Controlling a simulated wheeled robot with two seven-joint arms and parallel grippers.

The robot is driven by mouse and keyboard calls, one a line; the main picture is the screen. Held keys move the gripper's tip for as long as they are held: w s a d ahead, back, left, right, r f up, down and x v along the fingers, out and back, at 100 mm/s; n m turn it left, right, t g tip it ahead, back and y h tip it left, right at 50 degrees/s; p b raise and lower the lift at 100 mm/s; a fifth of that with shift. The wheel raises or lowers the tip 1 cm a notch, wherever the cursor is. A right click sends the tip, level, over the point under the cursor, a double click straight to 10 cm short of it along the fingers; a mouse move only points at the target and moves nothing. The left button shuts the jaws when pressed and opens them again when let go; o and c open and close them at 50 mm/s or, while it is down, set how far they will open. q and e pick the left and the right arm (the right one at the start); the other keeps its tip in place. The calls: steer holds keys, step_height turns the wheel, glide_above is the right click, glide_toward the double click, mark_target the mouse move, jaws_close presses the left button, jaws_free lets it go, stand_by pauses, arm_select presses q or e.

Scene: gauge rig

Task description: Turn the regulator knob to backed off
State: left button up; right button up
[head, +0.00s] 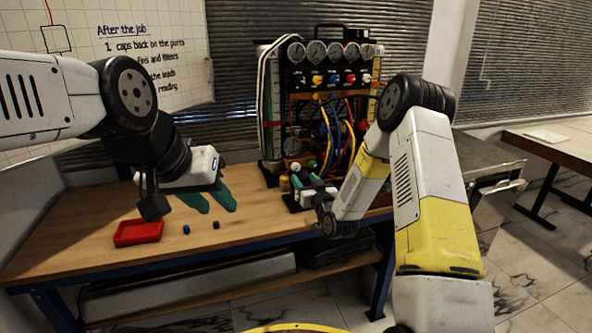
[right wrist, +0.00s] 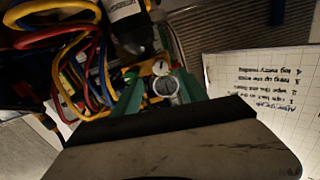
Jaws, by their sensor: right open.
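The gauge rig (head: 325,85) stands at the back of the wooden bench, with a row of gauges on top and coloured hoses below. My right gripper (head: 304,176) is low in front of the rig. In the right wrist view, its green fingers (right wrist: 157,93) are apart, with a round, pale-faced fitting (right wrist: 164,87) showing between them. I cannot tell whether they touch it. A small gauge (right wrist: 160,68) shows just beyond. I cannot make out the regulator knob for certain; my gripper and arm cover part of that area. My left gripper (head: 209,200) is open and empty above the bench.
A red tray (head: 139,232), a blue cap (head: 186,229) and a black cap (head: 216,225) are on the bench (head: 262,221) at left. Hoses (right wrist: 85,65) loop close to my right fingers. A whiteboard (head: 150,50) hangs behind. The front middle of the bench is clear.

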mark_target(297, 169)
steer(key=x, duration=0.7)
steer(key=shift+w+a, duration=0.1)
steer(key=shift+w, duration=0.05)
jaws_close()
